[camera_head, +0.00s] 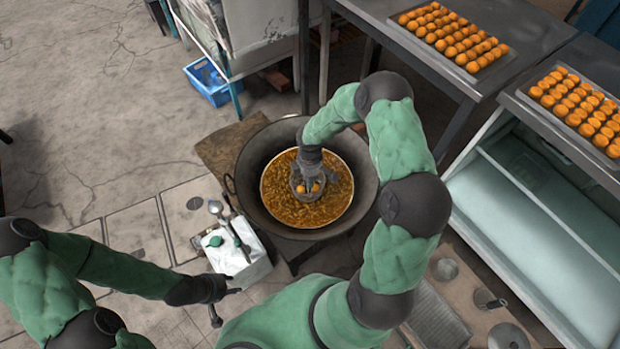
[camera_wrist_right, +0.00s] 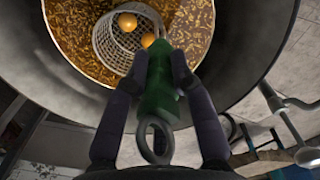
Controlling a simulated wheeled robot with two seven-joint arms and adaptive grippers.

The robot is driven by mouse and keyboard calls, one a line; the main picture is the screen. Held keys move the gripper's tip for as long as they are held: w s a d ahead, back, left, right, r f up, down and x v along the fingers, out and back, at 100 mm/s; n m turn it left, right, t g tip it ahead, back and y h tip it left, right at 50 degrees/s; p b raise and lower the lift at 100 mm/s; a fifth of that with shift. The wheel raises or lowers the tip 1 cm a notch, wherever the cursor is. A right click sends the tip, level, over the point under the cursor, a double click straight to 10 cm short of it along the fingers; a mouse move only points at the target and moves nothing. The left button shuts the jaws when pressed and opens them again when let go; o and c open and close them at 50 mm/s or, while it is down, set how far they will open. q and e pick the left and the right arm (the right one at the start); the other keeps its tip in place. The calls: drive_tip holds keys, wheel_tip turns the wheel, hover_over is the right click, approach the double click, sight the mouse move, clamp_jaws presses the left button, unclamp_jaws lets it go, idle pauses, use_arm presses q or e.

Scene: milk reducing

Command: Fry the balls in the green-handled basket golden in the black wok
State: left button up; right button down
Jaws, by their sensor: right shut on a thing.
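The black wok (camera_head: 255,170) stands in the middle of the head view, full of bubbling golden oil (camera_head: 335,200). The wire basket (camera_wrist_right: 105,40) is down in the oil, tilted, with orange-gold balls (camera_wrist_right: 127,21) in it; two show clearly. In the right wrist view my right gripper (camera_wrist_right: 158,70) is shut on the basket's green handle (camera_wrist_right: 160,100), which ends in a dark ring. My left gripper (camera_head: 228,302) is open and empty, low on the left, apart from the wok.
A white box (camera_head: 237,262) with a ladle (camera_head: 217,208) and a small green item stands left of the wok. Trays of orange balls (camera_head: 455,35) (camera_head: 578,105) lie on tables at the right. A blue crate (camera_head: 212,80) sits on the floor. Floor at the left is clear.

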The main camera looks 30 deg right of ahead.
drive_tip(key=shift+r+p, duration=4.05)
drive_tip(key=shift+r, duration=2.05)
drive_tip(key=shift+r+p, duration=1.4)
drive_tip(key=shift+r, duration=0.6)
drive_tip(key=shift+f, duration=0.1)
